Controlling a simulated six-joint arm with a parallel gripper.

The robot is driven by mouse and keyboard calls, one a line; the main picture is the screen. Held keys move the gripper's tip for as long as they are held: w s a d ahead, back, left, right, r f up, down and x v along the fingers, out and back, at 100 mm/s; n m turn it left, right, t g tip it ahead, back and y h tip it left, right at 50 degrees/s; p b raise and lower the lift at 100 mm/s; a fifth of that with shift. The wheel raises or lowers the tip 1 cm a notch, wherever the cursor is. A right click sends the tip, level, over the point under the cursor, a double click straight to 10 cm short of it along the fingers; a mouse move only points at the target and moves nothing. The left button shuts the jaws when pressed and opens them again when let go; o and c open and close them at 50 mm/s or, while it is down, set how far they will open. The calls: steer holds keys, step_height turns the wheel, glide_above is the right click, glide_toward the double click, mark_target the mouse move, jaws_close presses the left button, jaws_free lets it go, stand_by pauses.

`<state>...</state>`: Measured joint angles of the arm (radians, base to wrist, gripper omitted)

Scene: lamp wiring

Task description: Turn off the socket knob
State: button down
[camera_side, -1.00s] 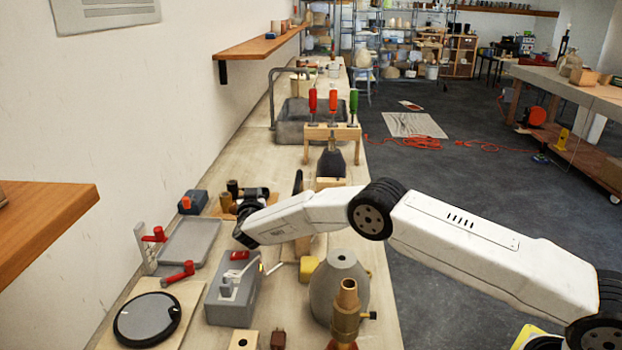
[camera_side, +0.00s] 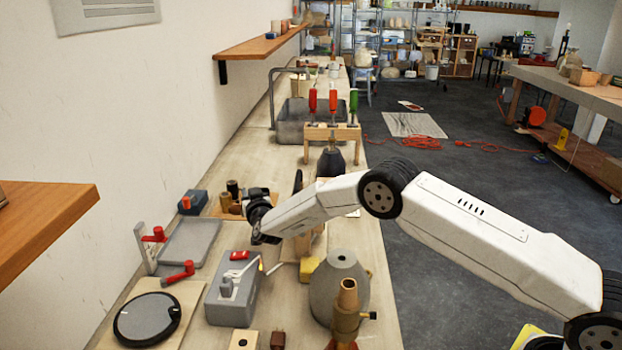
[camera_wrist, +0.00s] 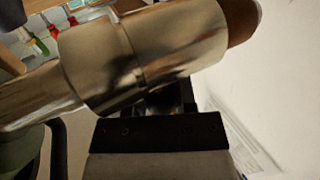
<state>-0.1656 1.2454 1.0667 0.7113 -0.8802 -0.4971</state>
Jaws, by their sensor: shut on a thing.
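In the wrist view a brass, socket-like cylinder (camera_wrist: 145,55) lies close across the picture, with a narrower left part and a brown rounded right end. My gripper (camera_wrist: 165,105) is shut against it; the fingertips and exact contact are mostly hidden. No knob can be made out clearly there. In the side view my gripper (camera_side: 262,238) is above the bench, behind the grey switch box (camera_side: 235,288), and what it holds is hidden. A brass socket (camera_side: 345,305) with a small dark side knob (camera_side: 369,315) stands at the front, apart from my gripper.
A grey lamp base (camera_side: 335,275) stands behind the front socket. A grey tray (camera_side: 190,243), red-handled clamps (camera_side: 180,272) and a round black-rimmed disc (camera_side: 147,318) lie left. A wooden rack (camera_side: 332,130) holds red and green screwdrivers farther back. The wall bounds the bench at left.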

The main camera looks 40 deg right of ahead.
steer(key=shift+r, duration=0.1)
steer(key=shift+c, duration=2.1)
jaws_free()
steer(key=shift+s+a, duration=0.1)
steer(key=shift+v, duration=1.35)
steer(key=shift+r, duration=3.45)
